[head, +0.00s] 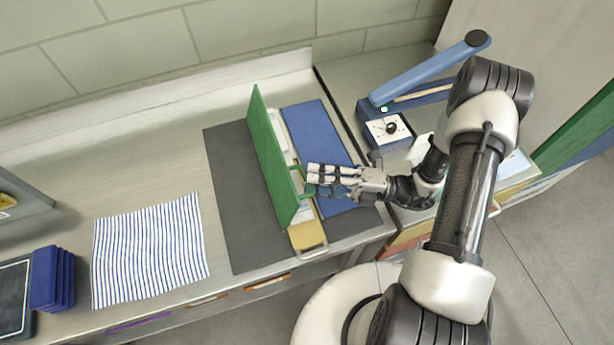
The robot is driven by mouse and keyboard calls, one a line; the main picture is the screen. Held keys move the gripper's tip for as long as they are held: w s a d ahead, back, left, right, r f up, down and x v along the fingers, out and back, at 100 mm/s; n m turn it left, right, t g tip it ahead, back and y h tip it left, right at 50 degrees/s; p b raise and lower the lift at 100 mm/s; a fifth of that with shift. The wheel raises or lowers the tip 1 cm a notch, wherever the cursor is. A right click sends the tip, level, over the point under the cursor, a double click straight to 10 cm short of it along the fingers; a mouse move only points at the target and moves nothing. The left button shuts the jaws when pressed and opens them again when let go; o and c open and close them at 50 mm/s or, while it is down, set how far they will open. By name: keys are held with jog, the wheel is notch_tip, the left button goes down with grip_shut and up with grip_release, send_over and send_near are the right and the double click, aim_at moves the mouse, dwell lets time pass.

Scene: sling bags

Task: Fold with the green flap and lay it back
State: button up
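The green flap (268,155) stands up nearly on edge, a long panel running from the back of the bench towards the front. To its right lies a flat blue panel (312,130), with a pale strip between them. A yellow tab (306,236) shows at the front end. My gripper (308,180) reaches in from the right over the blue panel, its fingers pointing left at the right face of the green flap. The fingertips are close to a small green part there. I cannot tell whether they touch it or are closed on it.
A dark grey mat (232,180) lies beneath, with bare room left of the flap. A striped cloth (150,250) and dark blue stacked pieces (52,278) lie further left. A blue lever device (390,128) stands at the right. A wall closes the back.

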jog(key=shift+w+a+r, duration=0.1)
jog(key=shift+a, duration=0.6)
jog(key=shift+w+a+r, duration=0.1)
jog(key=shift+a, duration=0.55)
jog(key=shift+c, duration=0.2)
grip_shut()
